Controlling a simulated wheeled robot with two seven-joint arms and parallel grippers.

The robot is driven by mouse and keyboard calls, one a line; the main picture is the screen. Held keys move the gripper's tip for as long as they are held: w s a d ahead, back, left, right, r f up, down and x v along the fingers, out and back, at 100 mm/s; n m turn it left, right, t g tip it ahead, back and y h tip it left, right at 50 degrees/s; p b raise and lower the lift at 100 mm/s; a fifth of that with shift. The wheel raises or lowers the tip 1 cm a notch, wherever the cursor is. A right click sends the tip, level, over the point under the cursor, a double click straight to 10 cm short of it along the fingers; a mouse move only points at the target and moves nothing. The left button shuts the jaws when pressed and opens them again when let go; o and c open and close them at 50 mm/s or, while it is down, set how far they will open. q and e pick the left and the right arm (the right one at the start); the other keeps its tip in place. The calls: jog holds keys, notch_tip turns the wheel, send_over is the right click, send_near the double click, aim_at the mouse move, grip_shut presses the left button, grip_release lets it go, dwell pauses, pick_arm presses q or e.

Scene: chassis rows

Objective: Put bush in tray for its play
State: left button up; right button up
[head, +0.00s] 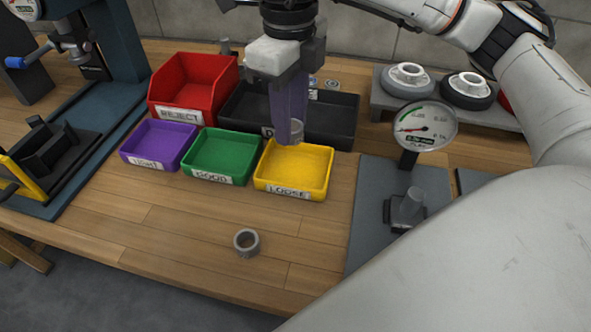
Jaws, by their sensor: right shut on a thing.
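My right gripper (291,138) is shut on a grey metal bush (295,128), which shows only partly between the purple fingers. It hangs over the back part of the yellow LOOSE tray (290,190), apart from the tray floor as far as I can tell. The green GOOD tray (213,179) stands to its left. The purple tray (150,163), with a label that seems to read TIGHT, is further left. Another grey bush (246,242) sits on the wooden bench in front of the trays. My left gripper is not in view.
A red REJECT bin (180,115) and a black tray (340,138) stand behind the small trays. A press (115,40) stands at the left. The front bench middle is mostly clear.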

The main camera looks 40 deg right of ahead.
jog(key=d+m+b, duration=0.1)
jog(key=m, duration=0.6)
jog(key=b, duration=0.1)
send_near(295, 172)
notch_tip(295, 172, down, 5)
jog(key=shift+d+f, duration=0.1)
jog(key=shift+f, duration=0.15)
jog(key=shift+f, duration=0.25)
jog(key=o, duration=1.2)
jog(key=shift+r, duration=0.1)
notch_tip(295, 172, up, 12)
jog(key=p, duration=0.1)
jog(key=shift+r, duration=0.2)
